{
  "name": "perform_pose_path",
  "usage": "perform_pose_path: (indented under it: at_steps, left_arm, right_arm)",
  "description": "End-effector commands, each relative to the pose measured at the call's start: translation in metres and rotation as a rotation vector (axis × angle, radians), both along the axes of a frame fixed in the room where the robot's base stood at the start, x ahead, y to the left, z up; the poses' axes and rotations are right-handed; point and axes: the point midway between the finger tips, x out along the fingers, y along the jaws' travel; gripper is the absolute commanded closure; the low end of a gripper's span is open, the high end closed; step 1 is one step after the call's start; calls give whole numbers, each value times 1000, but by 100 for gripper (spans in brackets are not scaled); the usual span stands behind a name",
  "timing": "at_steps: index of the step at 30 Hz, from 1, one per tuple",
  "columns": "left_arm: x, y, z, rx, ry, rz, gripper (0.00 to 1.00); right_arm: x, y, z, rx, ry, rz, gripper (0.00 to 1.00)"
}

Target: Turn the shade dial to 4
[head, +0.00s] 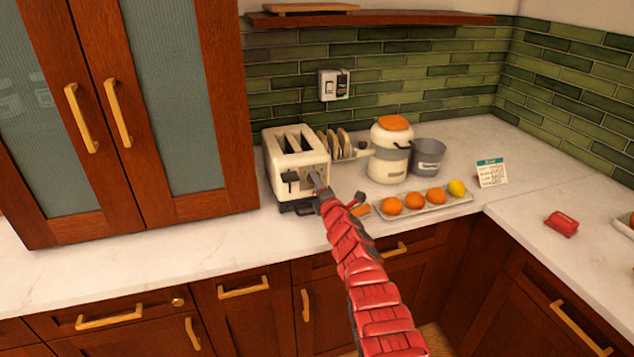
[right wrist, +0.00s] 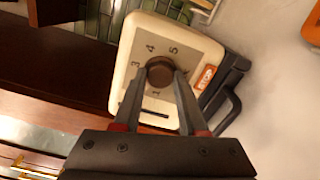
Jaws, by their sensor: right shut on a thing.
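The cream toaster (head: 283,146) stands on the counter, its slots up and its front facing me. The brown round shade dial (right wrist: 160,70) shows in the right wrist view on the toaster's pale front panel (right wrist: 128,82). The numbers 1, 3, 4 and 5 can be read around it; I cannot make out its pointer. My right gripper (head: 318,184) reaches the toaster's front. In the right wrist view its two fingers (right wrist: 161,79) are shut on the dial, one on each side. The dial is hidden by the gripper in the head view. My left gripper is out of view.
A plate rack (head: 342,143), a cream jar with orange lid (head: 388,160) and a grey pot (head: 429,157) stand right of the toaster. A tray of fruit (head: 408,212) lies in front. The left counter is clear.

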Motion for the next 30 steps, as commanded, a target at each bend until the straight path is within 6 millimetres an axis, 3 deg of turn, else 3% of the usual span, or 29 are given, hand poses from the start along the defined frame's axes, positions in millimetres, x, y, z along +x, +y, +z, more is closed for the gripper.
perform_pose_path:
  at_steps: [30]
  left_arm:
    - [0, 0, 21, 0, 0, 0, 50]
  right_arm:
    - [0, 0, -2, 911, 301, -2, 100]
